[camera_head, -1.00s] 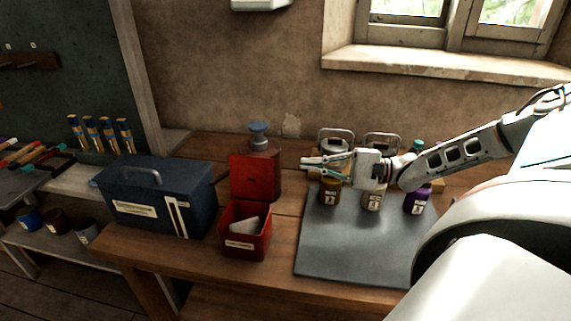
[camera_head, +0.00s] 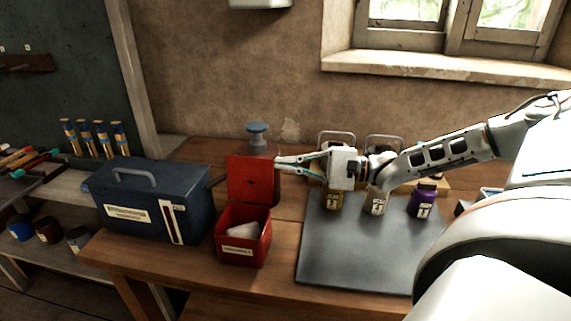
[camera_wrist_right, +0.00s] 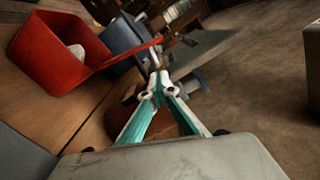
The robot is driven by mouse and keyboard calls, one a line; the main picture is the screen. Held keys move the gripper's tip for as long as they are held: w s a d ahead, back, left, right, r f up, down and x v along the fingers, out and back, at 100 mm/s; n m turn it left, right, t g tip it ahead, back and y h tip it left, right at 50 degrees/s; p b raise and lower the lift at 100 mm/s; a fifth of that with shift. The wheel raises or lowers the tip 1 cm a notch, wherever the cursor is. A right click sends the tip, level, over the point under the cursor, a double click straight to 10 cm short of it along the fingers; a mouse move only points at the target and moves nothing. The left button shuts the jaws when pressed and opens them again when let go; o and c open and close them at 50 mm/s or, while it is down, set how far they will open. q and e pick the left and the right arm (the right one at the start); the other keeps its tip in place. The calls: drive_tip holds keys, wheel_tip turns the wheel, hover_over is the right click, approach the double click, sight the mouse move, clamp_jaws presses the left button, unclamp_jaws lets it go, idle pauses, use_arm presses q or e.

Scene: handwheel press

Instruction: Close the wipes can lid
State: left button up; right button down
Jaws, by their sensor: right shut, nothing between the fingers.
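The wipes can is a red square box (camera_head: 243,244) on the wooden table, with a pale wipe showing inside. Its red lid (camera_head: 251,180) stands upright and open at the back edge. My right gripper (camera_head: 279,164) is shut and empty, with its fingertips at the right edge of the raised lid; I cannot tell whether they touch. In the right wrist view the can (camera_wrist_right: 58,55) is at the upper left, and the lid (camera_wrist_right: 130,52) shows edge-on near the gripper tips (camera_wrist_right: 160,80). My left gripper is not in view.
A dark blue toolbox (camera_head: 160,200) stands left of the can. A grey mat (camera_head: 350,250) lies to the right, with small labelled bottles (camera_head: 333,198) at its back. A blue-topped object (camera_head: 257,138) is behind the lid. The table front near the can is clear.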

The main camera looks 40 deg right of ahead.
use_arm(q)
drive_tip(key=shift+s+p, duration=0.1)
drive_tip(key=shift+p, duration=0.25)
use_arm(e)
drive_tip(key=shift+s+a+r+n, duration=0.2)
drive_tip(key=shift+r+n, duration=0.05)
drive_tip(key=shift+n, duration=0.15)
